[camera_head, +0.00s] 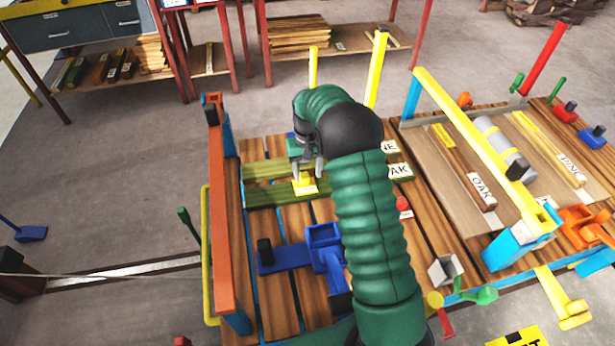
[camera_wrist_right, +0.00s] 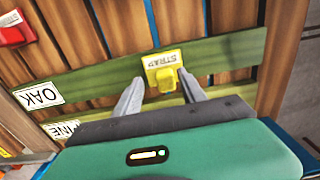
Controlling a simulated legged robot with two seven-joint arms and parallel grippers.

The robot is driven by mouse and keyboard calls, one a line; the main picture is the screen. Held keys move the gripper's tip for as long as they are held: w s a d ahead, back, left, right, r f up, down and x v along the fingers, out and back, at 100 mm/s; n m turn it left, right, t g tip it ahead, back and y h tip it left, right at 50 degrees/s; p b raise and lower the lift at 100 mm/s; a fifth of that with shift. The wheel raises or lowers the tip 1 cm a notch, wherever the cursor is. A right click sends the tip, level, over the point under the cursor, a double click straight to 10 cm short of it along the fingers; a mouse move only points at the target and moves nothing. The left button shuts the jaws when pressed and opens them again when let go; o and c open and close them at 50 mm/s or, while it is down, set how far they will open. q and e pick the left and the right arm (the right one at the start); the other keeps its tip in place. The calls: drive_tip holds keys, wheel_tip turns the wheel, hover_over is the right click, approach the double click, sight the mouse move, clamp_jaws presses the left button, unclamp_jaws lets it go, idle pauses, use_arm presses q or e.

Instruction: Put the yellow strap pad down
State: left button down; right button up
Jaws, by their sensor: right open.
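The yellow strap pad (camera_head: 305,187) lies on a green strip (camera_head: 268,194) that crosses the brown slats of the left bench. My right gripper (camera_head: 306,168) is open, just over the pad. In the wrist view its two grey fingers (camera_wrist_right: 160,88) stand apart on either side of the pad's near part, with gaps visible. My left gripper does not show.
A second green strip (camera_head: 262,170) runs parallel. An orange rail (camera_head: 221,200) edges the bench on the left, and a blue clamp-like piece (camera_head: 323,240) sits in front. A yellow bar (camera_head: 480,135) spans the right bench above an OAK-labelled piece (camera_head: 468,178).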

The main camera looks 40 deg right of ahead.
sight(308, 177)
wheel_tip(308, 177, up, 9)
drive_tip(key=p, duration=0.1)
drive_tip(key=s+a+f+n+t, duration=0.1)
drive_tip(key=s+a+f+n, duration=0.1)
drive_tip(key=s+a, duration=0.6)
drive_tip(key=s+a+f+n+t, duration=0.1)
drive_tip(key=s+a+f+n, duration=0.1)
drive_tip(key=s+a, duration=0.6)
drive_tip(key=a+n, duration=0.1)
drive_tip(key=a, duration=0.6)
drive_tip(key=shift+s+a+n+t, duration=0.3)
drive_tip(key=shift+s+a+n, duration=0.05)
drive_tip(key=shift+s+n, duration=0.05)
